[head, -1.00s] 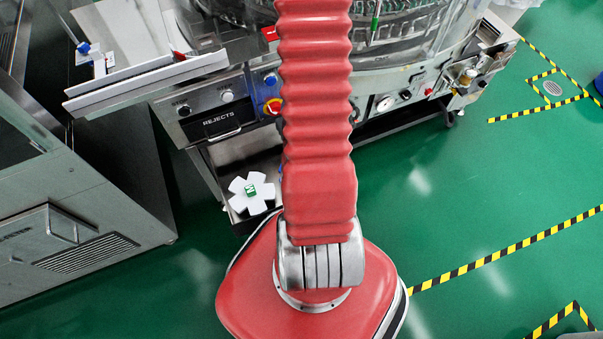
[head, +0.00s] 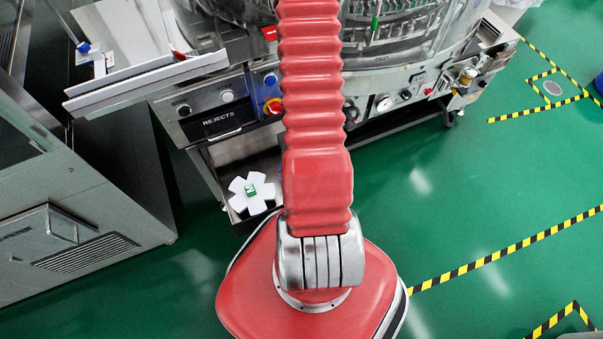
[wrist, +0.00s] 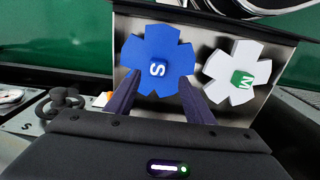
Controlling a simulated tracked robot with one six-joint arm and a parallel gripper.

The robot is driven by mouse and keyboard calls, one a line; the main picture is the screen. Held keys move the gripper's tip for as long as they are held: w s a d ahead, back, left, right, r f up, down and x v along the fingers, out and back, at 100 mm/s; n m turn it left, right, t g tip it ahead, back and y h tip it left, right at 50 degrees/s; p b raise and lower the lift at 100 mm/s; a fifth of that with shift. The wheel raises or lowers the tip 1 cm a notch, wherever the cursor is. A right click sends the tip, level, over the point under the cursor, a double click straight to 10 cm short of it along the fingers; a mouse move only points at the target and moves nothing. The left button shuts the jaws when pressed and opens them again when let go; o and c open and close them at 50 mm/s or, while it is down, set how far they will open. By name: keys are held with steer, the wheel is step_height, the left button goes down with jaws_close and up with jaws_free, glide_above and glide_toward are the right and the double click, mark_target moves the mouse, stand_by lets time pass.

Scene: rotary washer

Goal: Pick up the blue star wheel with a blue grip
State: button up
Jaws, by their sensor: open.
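The blue star wheel (wrist: 142,52) shows in the wrist view, lying flat on a light metal shelf (wrist: 205,112). Its blue grip (wrist: 158,69) with a white S stands at its centre. My gripper (wrist: 161,93) is open, its two dark fingers apart. The fingertips appear at the near edge of the blue wheel, one to each side of the grip. Nothing is between them that I can tell is held.
A white star wheel (wrist: 222,68) with a green M grip lies close right of the blue one; it also shows in the head view (head: 237,187). The rejects panel (head: 218,121) of the washer stands above the shelf.

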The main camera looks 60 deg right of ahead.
steer(key=shift+f, duration=0.75)
steer(key=shift+d+f, duration=0.15)
steer(key=shift+f, duration=1.2)
steer(key=shift+d+f, duration=0.1)
steer(key=shift+f, duration=1.2)
jaws_close()
